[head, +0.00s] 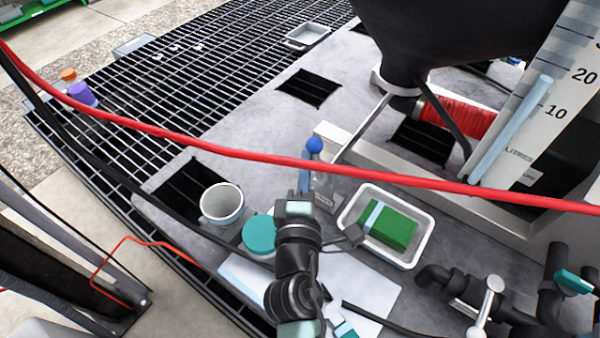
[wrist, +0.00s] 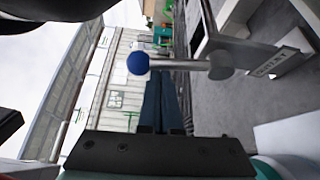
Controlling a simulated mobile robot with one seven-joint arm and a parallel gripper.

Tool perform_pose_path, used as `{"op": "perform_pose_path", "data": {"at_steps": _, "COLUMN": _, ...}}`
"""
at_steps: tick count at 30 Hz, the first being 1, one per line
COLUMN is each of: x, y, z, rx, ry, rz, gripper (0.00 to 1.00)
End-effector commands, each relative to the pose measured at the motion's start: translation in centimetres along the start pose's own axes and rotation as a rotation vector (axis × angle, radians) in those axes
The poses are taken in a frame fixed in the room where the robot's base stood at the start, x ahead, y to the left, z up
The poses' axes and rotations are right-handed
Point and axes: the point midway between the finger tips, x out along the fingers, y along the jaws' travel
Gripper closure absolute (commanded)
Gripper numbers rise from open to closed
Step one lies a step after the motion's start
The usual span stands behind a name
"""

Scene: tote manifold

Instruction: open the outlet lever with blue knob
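The blue knob (head: 314,146) shows just beyond my gripper in the head view. In the wrist view the blue knob (wrist: 138,63) sits at the left end of a silver lever rod (wrist: 185,65). The rod runs sideways to a round grey pivot (wrist: 222,66) beside a bracket with an OUTLET label (wrist: 280,64). My gripper (head: 304,172) points toward the knob. In the wrist view its dark blue fingers (wrist: 164,76) lie close together, with their tips at the rod just right of the knob. I cannot tell whether they touch it.
A red hose (head: 250,155) crosses the head view above the bench. A white tray (head: 348,216) with a green box (head: 390,228) stands right of my arm. A grey cup (head: 222,205) and a teal round lid (head: 259,234) stand left. A dark hopper (head: 450,40) is behind.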

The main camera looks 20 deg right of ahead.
Motion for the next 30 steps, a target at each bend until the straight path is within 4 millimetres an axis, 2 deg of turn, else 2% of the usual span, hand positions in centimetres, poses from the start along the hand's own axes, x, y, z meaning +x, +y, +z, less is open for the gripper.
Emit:
{"op": "perform_pose_path", "data": {"at_steps": 1, "x": -0.1, "y": -0.5, "z": 0.2, "rx": 0.018, "ry": -0.003, "rz": 0.011, "gripper": 1.0}}
{"op": "perform_pose_path", "data": {"at_steps": 9, "x": -0.3, "y": -0.1, "z": 0.6, "rx": 0.075, "ry": -0.002, "rz": 0.044, "gripper": 1.0}}
{"op": "perform_pose_path", "data": {"at_steps": 25, "x": -0.4, "y": 0.1, "z": 0.6, "rx": 0.082, "ry": -0.001, "rz": 0.048, "gripper": 1.0}}
{"op": "perform_pose_path", "data": {"at_steps": 30, "x": -1.4, "y": -0.1, "z": 0.6, "rx": 0.08, "ry": 0.0, "rz": 0.046, "gripper": 1.0}}
